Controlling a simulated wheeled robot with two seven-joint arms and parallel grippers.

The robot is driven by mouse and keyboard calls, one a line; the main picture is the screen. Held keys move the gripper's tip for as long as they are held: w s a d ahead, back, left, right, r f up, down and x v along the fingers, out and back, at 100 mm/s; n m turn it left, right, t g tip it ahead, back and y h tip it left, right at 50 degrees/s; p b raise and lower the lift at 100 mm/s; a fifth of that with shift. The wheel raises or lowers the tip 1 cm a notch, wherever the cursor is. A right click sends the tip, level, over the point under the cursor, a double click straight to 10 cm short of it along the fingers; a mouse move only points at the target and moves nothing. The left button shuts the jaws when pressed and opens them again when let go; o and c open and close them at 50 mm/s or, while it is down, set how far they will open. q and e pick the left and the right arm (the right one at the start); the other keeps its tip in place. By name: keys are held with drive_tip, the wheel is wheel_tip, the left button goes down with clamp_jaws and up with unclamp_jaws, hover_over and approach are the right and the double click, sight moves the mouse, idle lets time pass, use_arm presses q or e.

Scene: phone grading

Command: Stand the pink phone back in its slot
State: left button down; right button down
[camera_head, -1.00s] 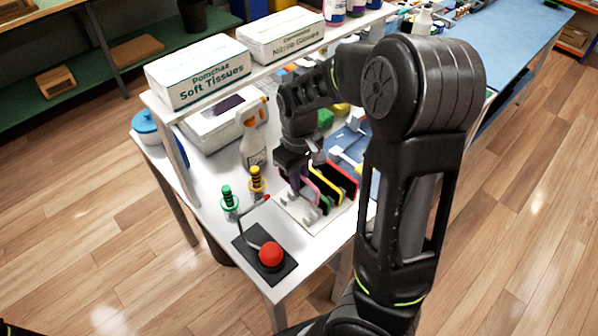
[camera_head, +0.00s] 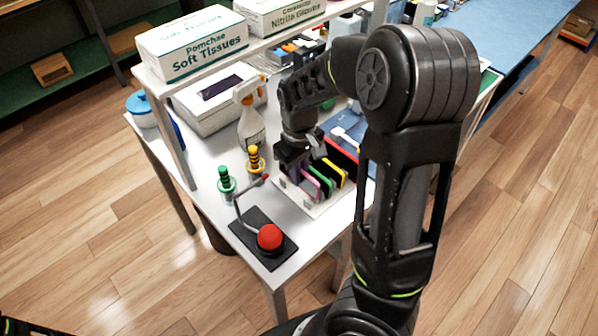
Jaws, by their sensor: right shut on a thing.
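The pink phone (camera_head: 316,188) stands on edge, slightly tilted, at the left of the row in the white slotted rack (camera_head: 323,208). My right gripper (camera_head: 298,165) is at its upper left end, shut on it; the fingers are small and partly hidden. A green-edged phone (camera_head: 322,177) and a yellow-edged phone (camera_head: 335,174) stand to its right. Whether the pink phone's lower edge is seated in a slot cannot be told. My left gripper is not in view.
A red button (camera_head: 270,237) on a black base stands in front of the rack. Green (camera_head: 226,181) and yellow (camera_head: 254,160) bottles and a spray bottle (camera_head: 250,122) stand to the left. A tissue box (camera_head: 193,45) sits on the shelf above.

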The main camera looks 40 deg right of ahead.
drive_tip(key=shift+f+b, duration=1.3)
drive_tip(key=shift+f, duration=0.75)
drive_tip(key=c, duration=1.4)
unclamp_jaws()
wheel_tip(320, 180, up, 8)
drive_tip(key=shift+f, duration=0.1)
